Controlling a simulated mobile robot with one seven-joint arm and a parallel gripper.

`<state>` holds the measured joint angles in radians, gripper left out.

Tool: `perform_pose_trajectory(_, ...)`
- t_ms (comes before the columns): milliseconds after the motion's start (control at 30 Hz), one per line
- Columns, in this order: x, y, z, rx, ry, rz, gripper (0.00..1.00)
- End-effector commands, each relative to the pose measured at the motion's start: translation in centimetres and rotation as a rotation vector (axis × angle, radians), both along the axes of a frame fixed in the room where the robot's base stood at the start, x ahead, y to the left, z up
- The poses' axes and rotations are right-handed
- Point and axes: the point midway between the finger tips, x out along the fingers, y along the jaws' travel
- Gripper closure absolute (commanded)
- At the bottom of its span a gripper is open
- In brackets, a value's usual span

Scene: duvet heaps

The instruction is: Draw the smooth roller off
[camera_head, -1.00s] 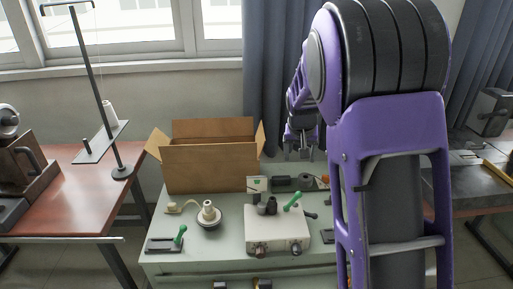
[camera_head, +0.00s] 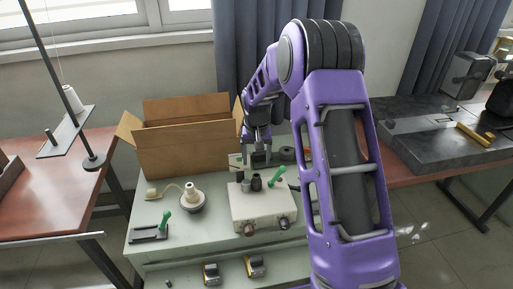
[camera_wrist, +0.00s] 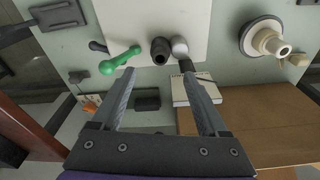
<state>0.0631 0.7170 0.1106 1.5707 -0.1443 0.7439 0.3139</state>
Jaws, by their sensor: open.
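A cream box-shaped unit (camera_head: 262,210) stands on the green cabinet top and carries two short upright rollers. One is a black roller (camera_wrist: 160,50) with a hollow top. The other is a greyer, smooth-looking roller (camera_wrist: 180,47) beside it, close to the right fingertip in the wrist view. A green-handled lever (camera_wrist: 120,60) is on the same unit. My gripper (camera_wrist: 158,74) is open, with nothing between its fingers. In the head view my gripper (camera_head: 257,160) hangs just behind and above the rollers. The rollers' lower parts are partly hidden.
An open cardboard box (camera_head: 185,150) stands at the back left. A cream spool on a round base (camera_head: 192,197) and a green-handled clamp (camera_head: 150,233) lie left of the unit. Dark small parts (camera_wrist: 147,100) lie behind it.

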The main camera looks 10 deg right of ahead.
Motion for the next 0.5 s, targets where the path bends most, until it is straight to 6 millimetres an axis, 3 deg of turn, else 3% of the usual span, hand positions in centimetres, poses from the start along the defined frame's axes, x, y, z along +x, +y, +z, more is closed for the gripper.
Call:
perform_pose_trajectory(200, 0.5, -0.1, -4.5, -0.001, 0.003, 0.001, 0.23)
perform_pose_trajectory(500, 0.9, -0.2, -7.8, -0.001, 0.001, 0.001, 0.23)
